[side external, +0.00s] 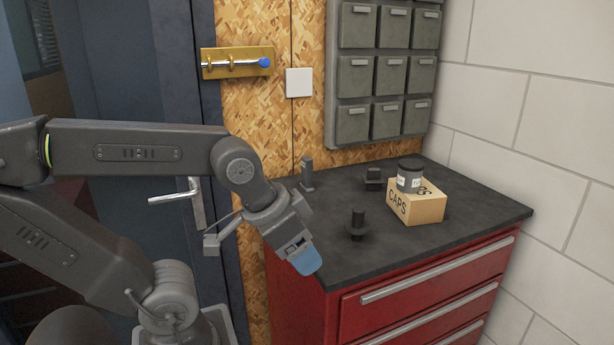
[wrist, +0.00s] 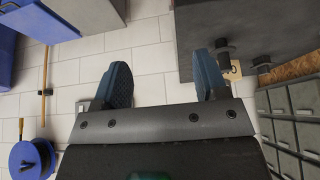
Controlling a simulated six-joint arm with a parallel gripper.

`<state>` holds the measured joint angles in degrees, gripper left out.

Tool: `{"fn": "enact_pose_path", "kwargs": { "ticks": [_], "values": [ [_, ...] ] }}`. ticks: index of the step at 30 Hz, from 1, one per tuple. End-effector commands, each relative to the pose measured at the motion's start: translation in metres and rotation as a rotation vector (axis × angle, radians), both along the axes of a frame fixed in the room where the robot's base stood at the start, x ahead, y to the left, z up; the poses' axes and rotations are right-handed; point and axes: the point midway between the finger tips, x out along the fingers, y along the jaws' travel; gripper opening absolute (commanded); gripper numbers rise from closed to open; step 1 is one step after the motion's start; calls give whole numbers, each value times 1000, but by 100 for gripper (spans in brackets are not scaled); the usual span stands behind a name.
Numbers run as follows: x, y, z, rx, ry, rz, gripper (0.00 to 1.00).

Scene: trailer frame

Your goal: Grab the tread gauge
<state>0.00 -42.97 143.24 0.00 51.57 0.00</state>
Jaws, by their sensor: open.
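I cannot tell for sure which thing is the tread gauge. Several small dark items stand on the black cabinet top (side external: 455,215): a post on a round foot (side external: 357,224) near the front, an upright piece (side external: 307,174) at the back left, and a low block (side external: 374,178) at the back. My gripper (side external: 304,260) is at the left front edge of the cabinet, left of the post and apart from it. In the wrist view my gripper (wrist: 162,82) has its two blue fingers wide apart, with only floor tiles between them.
Grey bins (side external: 353,122) hang on the wall behind. The red drawer cabinet (side external: 350,310) stands below. In the wrist view a blue reel (wrist: 32,160) lies left.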

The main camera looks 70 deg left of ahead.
Motion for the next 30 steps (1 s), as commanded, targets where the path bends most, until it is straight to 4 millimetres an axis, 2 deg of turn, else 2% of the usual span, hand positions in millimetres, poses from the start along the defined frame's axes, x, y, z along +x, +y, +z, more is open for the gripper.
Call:
{"fn": "enact_pose_path", "kwargs": {
  "ticks": [3,10,14,17,20,24,30],
  "values": [
    [0,0,0,0,0,0,56],
    [1,2,0,11,4,-4,56],
    [12,19,-2,130,57,-50,56],
    [29,51,-4,321,154,-133,56],
    [51,95,-4,551,298,-245,56],
    [82,161,0,849,541,-410,56],
    [130,256,9,1206,952,-645,56]
  ]
}}
